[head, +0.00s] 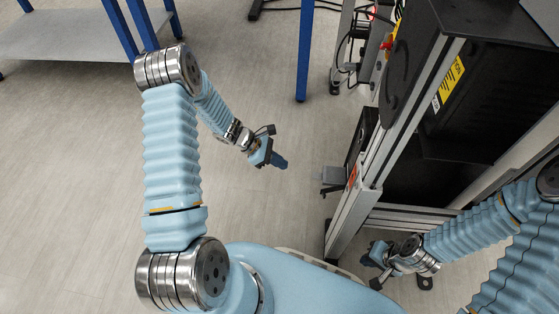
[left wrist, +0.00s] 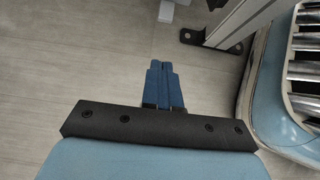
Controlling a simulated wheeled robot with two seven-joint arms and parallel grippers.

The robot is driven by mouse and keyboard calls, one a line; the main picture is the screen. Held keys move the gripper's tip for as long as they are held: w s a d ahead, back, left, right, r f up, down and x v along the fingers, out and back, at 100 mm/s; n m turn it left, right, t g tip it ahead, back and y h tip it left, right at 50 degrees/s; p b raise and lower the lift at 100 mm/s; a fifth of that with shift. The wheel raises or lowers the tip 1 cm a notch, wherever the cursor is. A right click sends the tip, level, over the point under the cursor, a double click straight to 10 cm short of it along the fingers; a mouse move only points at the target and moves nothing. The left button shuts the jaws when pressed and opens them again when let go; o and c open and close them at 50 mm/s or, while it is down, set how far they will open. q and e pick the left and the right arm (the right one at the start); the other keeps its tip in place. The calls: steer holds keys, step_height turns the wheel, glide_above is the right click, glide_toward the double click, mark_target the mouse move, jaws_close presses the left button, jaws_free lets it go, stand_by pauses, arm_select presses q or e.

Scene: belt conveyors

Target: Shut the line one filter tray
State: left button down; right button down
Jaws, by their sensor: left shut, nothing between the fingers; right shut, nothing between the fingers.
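My right gripper (head: 368,259) is shut and empty, low beside the foot of the machine's frame.
The machine's aluminium frame (head: 352,215) rises right of the plate. Cables and a red-and-yellow part (head: 387,44) are on its far side. A blue post (head: 305,50) stands behind, and a grey shelf on blue legs (head: 65,37) at top left. The floor on the left is clear.

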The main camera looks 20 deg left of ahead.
mark_target(331, 175)
arm_select(q)
steer(key=w+d+f+b, duration=0.1)
steer(key=w+d+f, duration=0.1)
steer(key=d+f, duration=0.2)
steer(key=shift+d, duration=1.9)
steer(key=shift+w, duration=0.1)
steer(key=d, duration=0.2)
steer(key=w+d+b, duration=0.1)
steer(key=d, duration=0.2)
steer(key=w+d+b, duration=0.1)
steer(key=d, duration=0.1)
steer(key=shift+w+d, duration=0.1)
steer(key=shift+d, duration=0.3)
steer(key=shift+w+d+r, duration=0.1)
steer(key=shift+d, duration=0.3)
